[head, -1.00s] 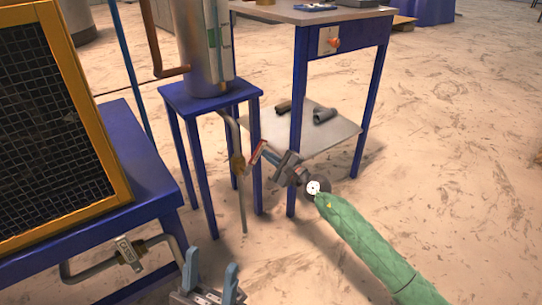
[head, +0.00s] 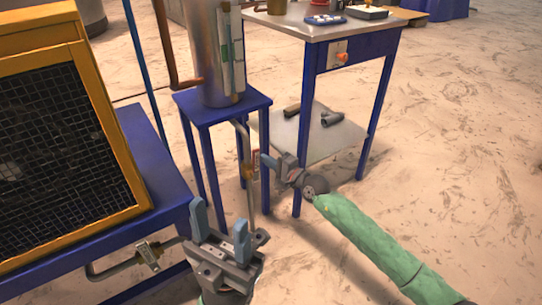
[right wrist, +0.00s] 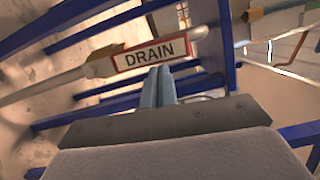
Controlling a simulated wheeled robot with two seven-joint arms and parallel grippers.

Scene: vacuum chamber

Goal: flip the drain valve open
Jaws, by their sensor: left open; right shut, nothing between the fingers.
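The drain pipe (head: 251,200) comes down in front of the blue stand, with a brass valve body (head: 247,171) on it. A red-edged tag (head: 256,161) is beside the valve; in the right wrist view it is the DRAIN label (right wrist: 150,53), lying along a pale bar or pipe. I cannot tell the valve lever's exact angle. My right gripper (head: 266,160) is shut and empty, its tips close beside the tag; in the right wrist view the closed fingers (right wrist: 158,86) reach the label's lower edge. Contact is unclear. My left gripper (head: 220,231) is open and empty, lower left of the valve.
A blue stand (head: 221,108) carries a metal cylinder (head: 208,60). A table (head: 325,30) with a lower shelf (head: 335,145) stands behind my right gripper. A blue bench (head: 150,165) with a caged unit (head: 60,140) and another pipe valve (head: 147,254) is at left. Floor at right is clear.

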